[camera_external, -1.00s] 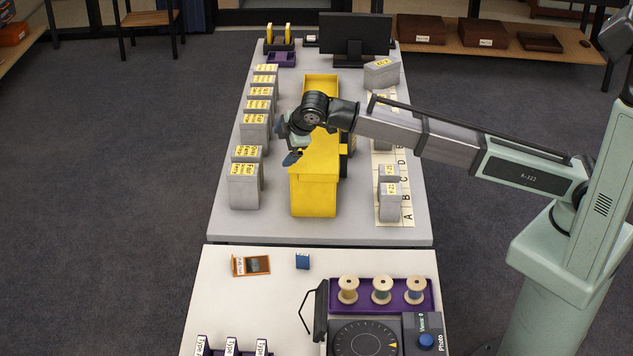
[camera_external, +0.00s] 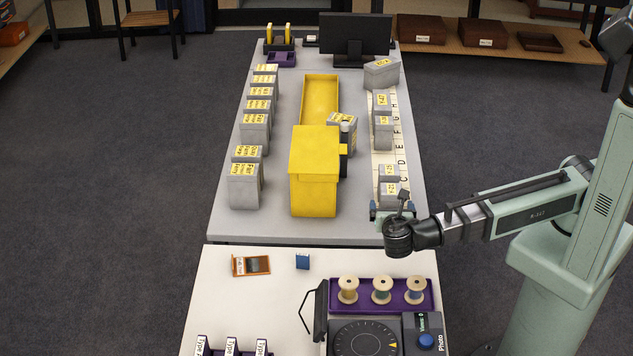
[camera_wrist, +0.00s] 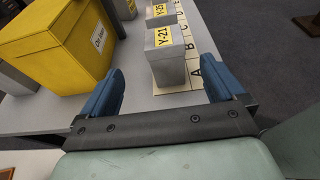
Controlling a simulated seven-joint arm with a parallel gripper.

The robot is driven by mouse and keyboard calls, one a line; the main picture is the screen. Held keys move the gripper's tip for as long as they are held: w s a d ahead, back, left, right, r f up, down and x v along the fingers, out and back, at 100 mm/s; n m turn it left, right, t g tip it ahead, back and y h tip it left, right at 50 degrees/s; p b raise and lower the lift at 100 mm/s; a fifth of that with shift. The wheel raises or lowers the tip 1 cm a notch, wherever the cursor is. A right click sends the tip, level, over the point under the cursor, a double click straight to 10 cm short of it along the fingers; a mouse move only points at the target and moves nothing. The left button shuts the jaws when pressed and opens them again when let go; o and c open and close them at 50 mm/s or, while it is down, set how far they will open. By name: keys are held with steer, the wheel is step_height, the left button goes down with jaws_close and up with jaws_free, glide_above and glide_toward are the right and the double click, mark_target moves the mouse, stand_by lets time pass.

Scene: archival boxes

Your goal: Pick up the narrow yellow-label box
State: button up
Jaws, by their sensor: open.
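A narrow grey box with a yellow label reading Y-21 (camera_wrist: 166,58) stands upright on the lettered strip, near its A end. In the external view the same box (camera_external: 390,192) is at the front of the right-hand row. A second narrow yellow-label box (camera_wrist: 160,14) stands just behind it. My gripper (camera_wrist: 168,92) is open, with its two blue fingers apart on either side of the front box and short of it. In the external view my gripper (camera_external: 392,210) is at the table's front right, close in front of that box. The fingers hold nothing.
A large yellow bin (camera_external: 314,185) stands in the middle of the table, left of my gripper. More grey boxes (camera_external: 245,184) line the left side. The lettered strip (camera_wrist: 196,72) runs under the right-hand row. A purple tray of spools (camera_external: 392,308) is on the nearer table.

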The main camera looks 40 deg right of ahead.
mark_target(389, 197)
steer(key=x, duration=0.7)
steer(key=shift+w+d+f, duration=0.15)
steer(key=shift+w+d, duration=0.05)
steer(key=shift+d, duration=0.05)
steer(key=shift+s+d+x, duration=0.15)
steer(key=shift+x, duration=0.8)
steer(key=shift+s+d+x, duration=0.1)
steer(key=shift+d+x, duration=0.05)
steer(key=shift+x, duration=0.8)
steer(key=shift+w+d+f, duration=0.15)
steer(key=shift+w+d, duration=0.3)
steer(key=shift+w, duration=0.05)
steer(key=shift+c, duration=0.3)
steer(key=c, duration=1.2)
steer(key=shift+o, duration=0.2)
steer(key=shift+r, duration=5.05)
